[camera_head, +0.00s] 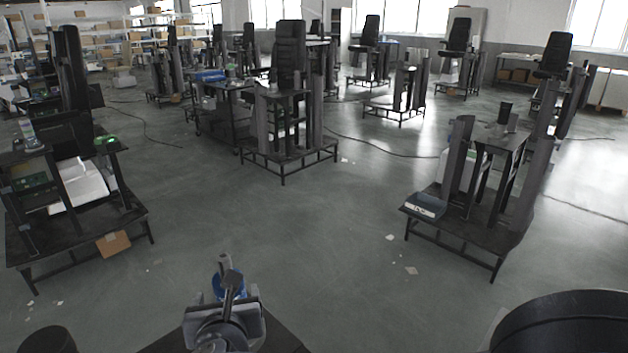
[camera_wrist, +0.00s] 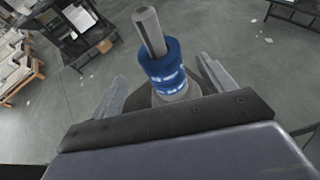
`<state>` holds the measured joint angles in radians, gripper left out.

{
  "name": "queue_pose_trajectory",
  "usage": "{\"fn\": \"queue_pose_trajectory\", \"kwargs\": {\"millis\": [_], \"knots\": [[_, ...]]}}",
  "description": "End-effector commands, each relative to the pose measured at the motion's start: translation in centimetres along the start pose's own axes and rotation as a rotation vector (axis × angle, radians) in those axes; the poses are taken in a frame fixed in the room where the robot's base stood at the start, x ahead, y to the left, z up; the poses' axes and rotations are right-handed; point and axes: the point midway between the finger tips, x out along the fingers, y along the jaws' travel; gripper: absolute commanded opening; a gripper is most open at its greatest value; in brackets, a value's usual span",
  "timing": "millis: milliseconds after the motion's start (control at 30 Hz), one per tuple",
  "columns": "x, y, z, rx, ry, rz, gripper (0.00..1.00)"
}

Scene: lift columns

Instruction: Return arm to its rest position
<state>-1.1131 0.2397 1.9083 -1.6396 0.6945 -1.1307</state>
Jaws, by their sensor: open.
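My gripper (camera_wrist: 163,84) shows in the wrist view with its two grey fingers apart. A blue-banded cylinder with a grey faceted post (camera_wrist: 160,66) shows between the fingers, with a gap visible on each side. I cannot tell what supports it. In the head view my arm's end is at the bottom, left of centre, low in front of my body. The blue part (camera_head: 228,284) shows just beyond it, partly hidden by my wrist. The fingertips are hard to make out there.
A dark workstation (camera_head: 128,212) stands at left, and another (camera_head: 480,235) with a blue-grey box (camera_head: 425,205) at right. A third (camera_head: 290,155) stands at back centre. The grey floor (camera_head: 300,230) between them is mostly open, with small scraps and a cable.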

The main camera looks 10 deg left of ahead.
Motion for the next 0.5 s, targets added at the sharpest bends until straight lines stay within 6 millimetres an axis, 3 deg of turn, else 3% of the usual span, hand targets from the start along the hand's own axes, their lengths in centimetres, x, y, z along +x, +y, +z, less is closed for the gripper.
{"fn": "queue_pose_trajectory", "kwargs": {"millis": [400, 500], "knots": [[7.5, -0.1, -0.1, 0.000, 0.003, -0.003, 0.77], [8.0, 0.0, 0.7, 0.001, 0.001, 0.000, 0.77]]}}
